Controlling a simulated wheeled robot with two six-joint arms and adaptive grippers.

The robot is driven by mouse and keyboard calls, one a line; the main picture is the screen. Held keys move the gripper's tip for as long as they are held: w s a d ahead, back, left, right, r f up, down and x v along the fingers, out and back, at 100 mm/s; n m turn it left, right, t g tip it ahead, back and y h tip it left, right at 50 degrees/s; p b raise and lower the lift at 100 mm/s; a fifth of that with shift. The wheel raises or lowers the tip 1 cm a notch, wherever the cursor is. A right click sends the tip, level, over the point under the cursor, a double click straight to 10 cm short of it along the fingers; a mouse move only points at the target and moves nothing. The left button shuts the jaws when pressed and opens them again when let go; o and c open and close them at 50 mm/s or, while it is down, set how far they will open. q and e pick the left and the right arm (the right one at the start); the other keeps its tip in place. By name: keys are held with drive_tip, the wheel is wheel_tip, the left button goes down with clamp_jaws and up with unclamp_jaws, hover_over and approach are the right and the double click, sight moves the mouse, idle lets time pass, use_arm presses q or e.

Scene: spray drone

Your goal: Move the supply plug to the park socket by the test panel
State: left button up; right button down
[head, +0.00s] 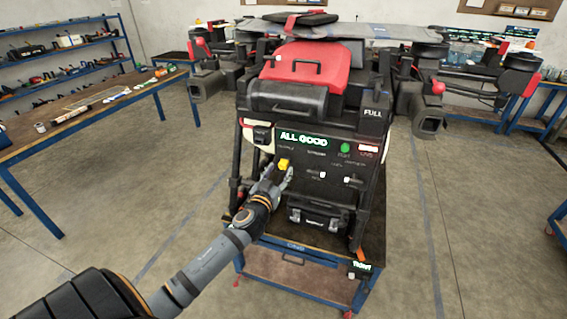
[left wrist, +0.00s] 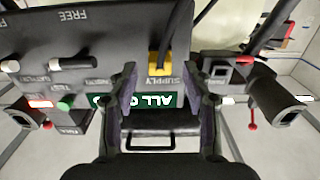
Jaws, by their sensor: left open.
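The yellow supply plug (head: 284,164) is on the dark test panel (head: 315,180), below the lit ALL GOOD display. In the left wrist view, which is upside down, the supply plug (left wrist: 159,63) sits by the SUPPLY label with a thick black cable running from it. My left gripper (head: 279,176) is open in front of the panel. In the left wrist view my left gripper (left wrist: 159,78) has one finger on each side of the plug, apart from it. I cannot make out the park socket for certain; a FREE label shows on the panel. My right gripper is out of view.
The panel is on the front of a large drone with a red cover (head: 306,62), on a blue-framed cart (head: 300,262). Switches and a green knob (head: 345,148) are right of the plug. A workbench (head: 85,112) stands at left. The floor around the cart is clear.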

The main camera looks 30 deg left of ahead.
use_arm(q)
drive_tip(key=shift+x, duration=1.35)
drive_tip(key=shift+b, duration=0.5)
clamp_jaws()
idle(0.3)
drive_tip(key=shift+s+d+f, duration=0.1)
drive_tip(key=shift+s, duration=0.05)
drive_tip(key=shift+s, duration=0.2)
drive_tip(key=shift+b+v, duration=0.75)
drive_tip(key=shift+v, duration=1.95)
